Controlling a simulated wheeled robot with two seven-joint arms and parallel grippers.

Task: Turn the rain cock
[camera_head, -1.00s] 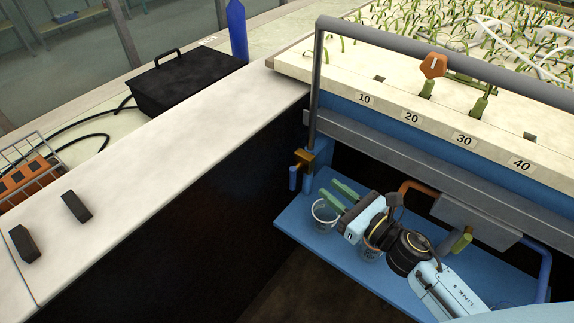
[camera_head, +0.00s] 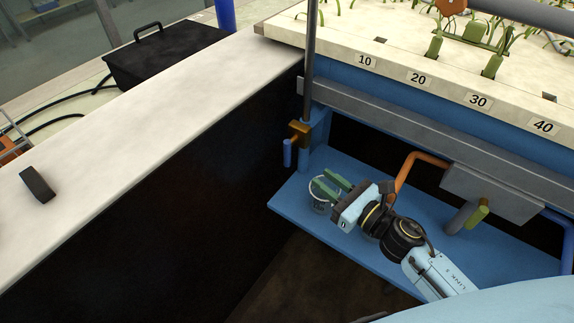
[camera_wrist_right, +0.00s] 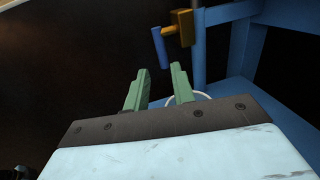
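A brass cock (camera_head: 299,129) with a blue lever (camera_head: 288,153) sits at the foot of the grey upright pipe, by the flume's left corner. The lever hangs down. In the right wrist view the brass body (camera_wrist_right: 182,27) and blue lever (camera_wrist_right: 160,47) are beyond my fingertips. My right gripper (camera_head: 332,184) is open, its green fingers apart with nothing between them. It is below and right of the lever, not touching it. In the right wrist view the fingers (camera_wrist_right: 159,80) point towards the lever. My left gripper is out of view.
A clear cup (camera_head: 320,206) stands on the blue shelf (camera_head: 390,262) under my right fingers. An orange pipe (camera_head: 408,165) and a second cock with a green lever (camera_head: 478,217) are to the right. The white bench (camera_head: 130,130) is at left; the planted bed (camera_head: 400,55) is above.

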